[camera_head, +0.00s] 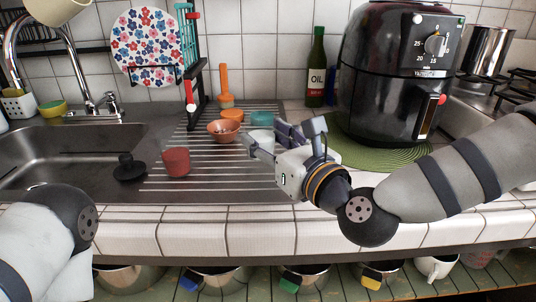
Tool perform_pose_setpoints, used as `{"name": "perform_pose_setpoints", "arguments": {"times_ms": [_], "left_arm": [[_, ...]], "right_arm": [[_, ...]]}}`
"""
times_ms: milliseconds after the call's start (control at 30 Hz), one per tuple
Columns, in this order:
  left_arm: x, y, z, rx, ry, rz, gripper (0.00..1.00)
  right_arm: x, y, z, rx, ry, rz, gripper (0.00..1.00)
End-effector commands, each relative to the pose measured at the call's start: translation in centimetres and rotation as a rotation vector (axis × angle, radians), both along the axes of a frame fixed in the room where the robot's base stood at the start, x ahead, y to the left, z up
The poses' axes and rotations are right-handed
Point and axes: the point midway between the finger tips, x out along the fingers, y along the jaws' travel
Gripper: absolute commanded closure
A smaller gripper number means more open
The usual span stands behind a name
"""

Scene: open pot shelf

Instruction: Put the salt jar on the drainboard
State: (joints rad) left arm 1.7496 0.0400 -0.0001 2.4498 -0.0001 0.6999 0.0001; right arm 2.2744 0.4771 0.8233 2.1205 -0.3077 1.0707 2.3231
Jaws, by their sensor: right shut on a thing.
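My right gripper (266,145) reaches in from the right over the right part of the drainboard (215,180), the ridged metal area beside the sink. It is shut on a small pale jar (262,137), which I take to be the salt jar. The jar looks upright; its lower part is partly hidden by the fingers, and I cannot tell whether its base touches the drainboard. My left arm shows at the lower left, but its gripper is out of view.
On the drainboard are a reddish cup (176,162), a copper bowl (222,131), an orange dish (232,114) and an orange brush (225,88). A rack with a floral plate (145,45) stands behind. An oil bottle (316,70) and black air fryer (390,75) stand right.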

Motion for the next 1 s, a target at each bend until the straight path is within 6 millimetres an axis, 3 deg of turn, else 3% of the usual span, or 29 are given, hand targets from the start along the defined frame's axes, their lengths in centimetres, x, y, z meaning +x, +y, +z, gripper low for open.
{"name": "perform_pose_setpoints", "arguments": {"times_ms": [233,600,633,700,1000], "left_arm": [[-0.6,0.0,-0.6,0.0,0.021,-0.001,0.34],[-0.8,0.0,-0.8,0.0,0.029,-0.001,0.34],[-0.8,0.0,-0.8,0.0,0.027,-0.001,0.34],[-0.8,0.0,-0.8,0.0,0.026,-0.001,0.34],[-0.7,0.0,-0.7,0.0,0.024,-0.001,0.34]], "right_arm": [[0.7,-0.2,-3.8,-0.001,0.0,0.0,0.87],[0.7,-0.2,-4.2,0.002,-0.001,0.0,0.87],[0.7,-0.2,-4.1,0.001,-0.002,0.0,0.47],[0.6,-0.2,-4.1,0.001,-0.003,0.0,0.34],[0.6,-0.2,-3.9,0.0,-0.004,0.0,0.34]]}}
